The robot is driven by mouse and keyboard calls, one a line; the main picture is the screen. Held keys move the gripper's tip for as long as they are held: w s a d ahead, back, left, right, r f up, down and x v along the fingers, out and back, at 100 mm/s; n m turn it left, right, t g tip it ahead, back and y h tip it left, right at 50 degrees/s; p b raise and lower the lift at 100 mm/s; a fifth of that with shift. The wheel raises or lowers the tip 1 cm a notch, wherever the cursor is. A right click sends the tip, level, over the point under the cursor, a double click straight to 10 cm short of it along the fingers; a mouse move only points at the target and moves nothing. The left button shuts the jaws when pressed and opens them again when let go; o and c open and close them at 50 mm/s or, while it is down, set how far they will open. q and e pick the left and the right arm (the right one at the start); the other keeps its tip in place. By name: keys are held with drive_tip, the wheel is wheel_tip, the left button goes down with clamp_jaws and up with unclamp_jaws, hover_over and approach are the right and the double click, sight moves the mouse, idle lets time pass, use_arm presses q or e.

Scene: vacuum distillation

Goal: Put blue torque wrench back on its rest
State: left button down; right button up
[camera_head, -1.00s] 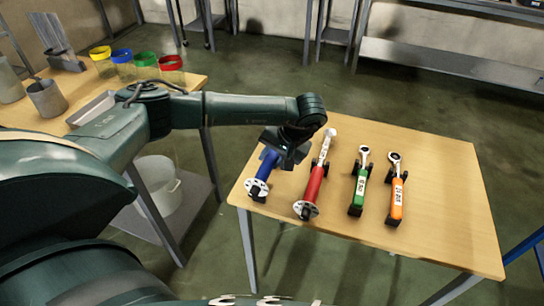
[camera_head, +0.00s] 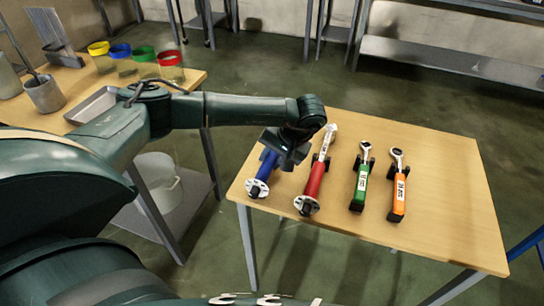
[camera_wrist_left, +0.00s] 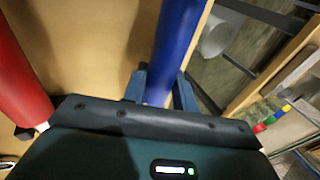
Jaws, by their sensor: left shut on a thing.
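The blue torque wrench (camera_head: 265,168) is at the left end of the wooden table (camera_head: 430,200) in the head view, its round silver end toward the near edge. My left gripper (camera_head: 284,150) is over its upper part and hides its head. In the left wrist view the blue handle (camera_wrist_left: 176,45) runs down between the fingers of my left gripper (camera_wrist_left: 160,90), which is shut on it. The wrench's rest under the gripper is hidden. I cannot tell whether the wrench touches it. My right gripper is not in view.
A red torque wrench (camera_head: 316,178) lies close to the right of the blue one, with a green ratchet wrench (camera_head: 361,182) and an orange one (camera_head: 398,190) further right. The table's right part is clear. A second table at left holds coloured-rim beakers (camera_head: 145,60).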

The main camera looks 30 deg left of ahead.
use_arm(q)
drive_tip(key=shift+f+b, duration=0.3)
drive_tip(key=shift+f, duration=0.05)
drive_tip(key=c, duration=1.1)
unclamp_jaws()
drive_tip(key=shift+o, duration=0.3)
drive_tip(key=shift+s+d+f, duration=0.1)
drive_tip(key=shift+s+f, duration=0.05)
drive_tip(key=shift+f, duration=0.05)
drive_tip(key=v, duration=1.3)
drive_tip(key=shift+r, duration=0.3)
